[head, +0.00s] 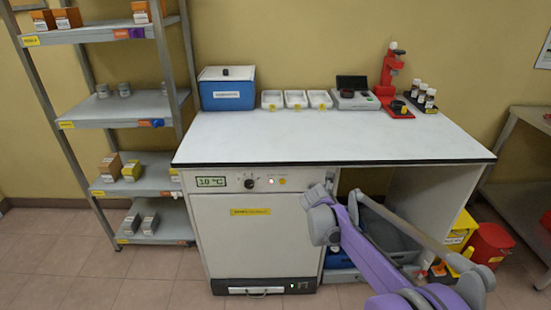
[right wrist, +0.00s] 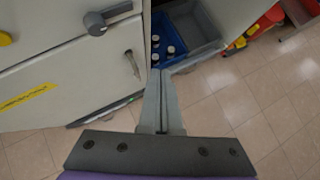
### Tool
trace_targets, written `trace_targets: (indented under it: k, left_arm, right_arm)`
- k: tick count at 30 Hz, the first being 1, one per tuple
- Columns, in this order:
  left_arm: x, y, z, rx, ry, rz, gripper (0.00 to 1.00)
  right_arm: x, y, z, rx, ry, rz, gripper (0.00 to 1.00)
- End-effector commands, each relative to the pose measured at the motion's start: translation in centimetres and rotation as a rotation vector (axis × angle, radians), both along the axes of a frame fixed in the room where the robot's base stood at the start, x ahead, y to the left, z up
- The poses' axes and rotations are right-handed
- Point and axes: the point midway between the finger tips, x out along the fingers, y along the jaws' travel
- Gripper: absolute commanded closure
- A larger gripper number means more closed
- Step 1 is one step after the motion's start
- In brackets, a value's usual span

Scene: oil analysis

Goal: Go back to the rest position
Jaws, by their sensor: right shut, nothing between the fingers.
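My right gripper (right wrist: 160,75) shows in the right wrist view. Its two grey fingers are together with nothing between them, and it points down past the front of the white cabinet (right wrist: 60,80). In the head view my purple right arm reaches in from the lower right, in front of the workbench (head: 330,137). I cannot make out its fingers there. My left arm and gripper are in neither view.
Under the bench stand a blue crate (right wrist: 157,50) with several dark bottles and a grey bin (right wrist: 190,18). A yellow container (head: 461,232) and a red bin (head: 490,243) stand at the right. Shelves (head: 90,110) stand left. The floor in front is clear.

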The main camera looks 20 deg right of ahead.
Motion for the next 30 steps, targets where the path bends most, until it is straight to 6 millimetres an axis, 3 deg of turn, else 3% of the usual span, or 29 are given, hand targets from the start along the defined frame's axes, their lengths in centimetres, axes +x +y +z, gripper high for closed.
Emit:
trace_targets:
  k: [5,8,14,21,30]
  left_arm:
    - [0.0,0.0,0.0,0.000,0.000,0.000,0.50]
    - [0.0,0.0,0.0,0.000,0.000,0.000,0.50]
    - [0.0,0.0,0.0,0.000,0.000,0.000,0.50]
    - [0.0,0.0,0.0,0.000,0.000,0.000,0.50]
    - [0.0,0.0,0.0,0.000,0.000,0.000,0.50]
  right_arm:
    - [-0.6,0.7,0.2,0.031,-0.022,-0.028,1.00]
    - [-2.5,2.7,0.8,0.128,-0.091,-0.125,1.00]
    - [-10.3,9.6,1.9,0.495,-0.316,-0.523,1.00]
    - [-21.5,17.2,0.4,0.926,-0.511,-1.118,1.00]
    - [-31.6,22.9,-3.2,1.216,-0.596,-1.727,1.00]
